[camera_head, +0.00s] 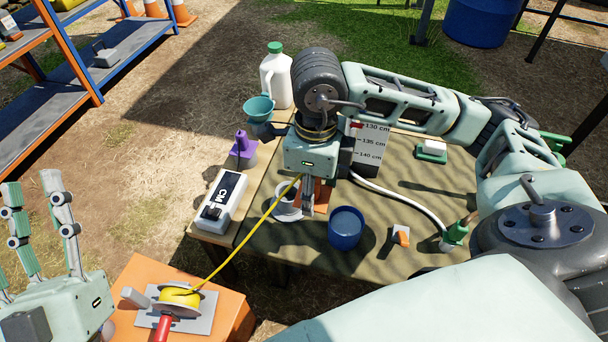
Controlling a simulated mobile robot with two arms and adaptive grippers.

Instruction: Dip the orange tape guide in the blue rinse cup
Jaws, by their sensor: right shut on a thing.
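My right gripper (308,208) points down over the table. It is shut on the orange tape guide (322,196), which shows only in part beside the fingers. The yellow tape (248,230) runs from the reel (179,299) at lower left up to this gripper. The blue rinse cup (345,229) stands upright on the table, just right of and nearer than the gripper, apart from it. My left gripper (34,190) is at the left edge, fingers spread upward, open and empty.
A white cup (287,203) stands close beside the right gripper's fingers. A white meter box (220,200), purple bottle (242,150), funnel (259,106) and white jug (276,75) line the left side. A small orange-and-white piece (401,236) lies right of the blue cup.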

